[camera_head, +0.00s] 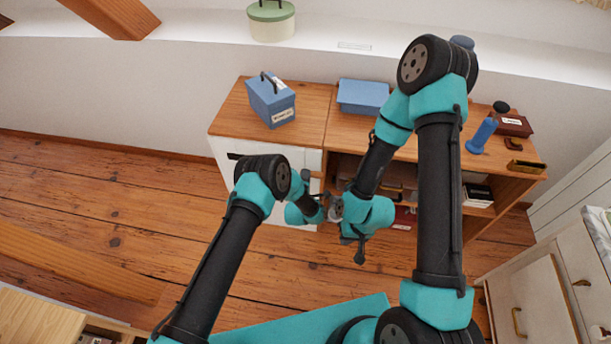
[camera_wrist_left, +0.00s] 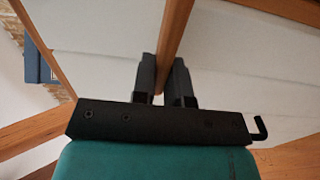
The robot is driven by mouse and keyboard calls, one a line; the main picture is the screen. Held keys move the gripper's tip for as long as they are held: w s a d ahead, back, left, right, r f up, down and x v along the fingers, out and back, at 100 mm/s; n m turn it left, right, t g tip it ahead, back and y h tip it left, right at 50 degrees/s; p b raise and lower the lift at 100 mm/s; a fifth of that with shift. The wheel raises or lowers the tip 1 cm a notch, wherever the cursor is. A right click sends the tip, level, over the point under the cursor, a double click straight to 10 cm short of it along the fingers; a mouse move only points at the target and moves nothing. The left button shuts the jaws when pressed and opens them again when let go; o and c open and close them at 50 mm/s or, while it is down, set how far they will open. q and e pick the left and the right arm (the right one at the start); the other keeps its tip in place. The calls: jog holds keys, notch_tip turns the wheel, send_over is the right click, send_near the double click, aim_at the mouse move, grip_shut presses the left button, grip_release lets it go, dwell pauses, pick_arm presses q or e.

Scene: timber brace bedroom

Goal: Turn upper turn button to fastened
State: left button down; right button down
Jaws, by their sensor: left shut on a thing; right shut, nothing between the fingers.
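The low wooden cabinet has a white door (camera_head: 225,152) at its left end. My left gripper (camera_head: 328,198) is at the right side of this door, largely covered by my arms in the head view. In the left wrist view, its fingers (camera_wrist_left: 164,85) are close together on either side of a narrow wooden piece (camera_wrist_left: 176,38), with pale panels on both sides. I cannot tell whether this piece is the upper turn button. A small brown piece (camera_head: 314,174) shows near the door's right edge. My right gripper (camera_head: 357,246) is shut and empty, in front of the cabinet, pointing down.
On the cabinet top stand a blue box with a handle (camera_head: 271,101), a flat blue box (camera_head: 362,96) and a blue upright object (camera_head: 482,135). Open shelves are right of the door. A drawer unit (camera_head: 545,300) stands at the lower right. The floor (camera_head: 110,220) at left is clear.

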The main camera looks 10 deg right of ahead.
dwell(0.4)
pick_arm(q)
jog(key=c, duration=1.1)
grip_release()
jog(key=shift+c, duration=0.2)
jog(key=shift+s, duration=0.1)
jog(key=v, duration=1.7)
jog(key=shift+s, duration=0.15)
